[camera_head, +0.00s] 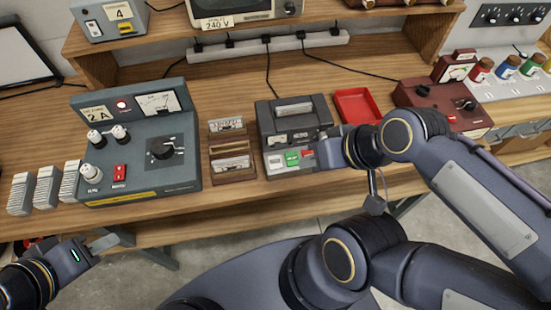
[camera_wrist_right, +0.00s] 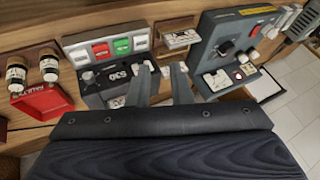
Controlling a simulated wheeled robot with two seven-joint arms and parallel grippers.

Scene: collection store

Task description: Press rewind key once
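A dark grey cassette deck (camera_head: 275,120) stands on the bench at the centre. A row of keys runs along its front: a pale key (camera_head: 275,161) at left, a green key (camera_head: 292,158), a red key (camera_head: 307,154) and a further one partly hidden by my right arm. The key labels are too small to read. The row also shows in the right wrist view, at the green key (camera_wrist_right: 122,44). My right gripper (camera_wrist_right: 162,70) is open and empty, above the deck's key end. Contact with a key is not visible. My left gripper (camera_head: 108,241) is off the bench's front edge at lower left.
A cassette rack (camera_head: 229,170) stands left of the deck, beside a grey control box (camera_head: 145,145). A red tray (camera_head: 357,105) and a dark red device (camera_head: 450,108) are to the right. A shelf with a power strip (camera_head: 250,48) runs behind.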

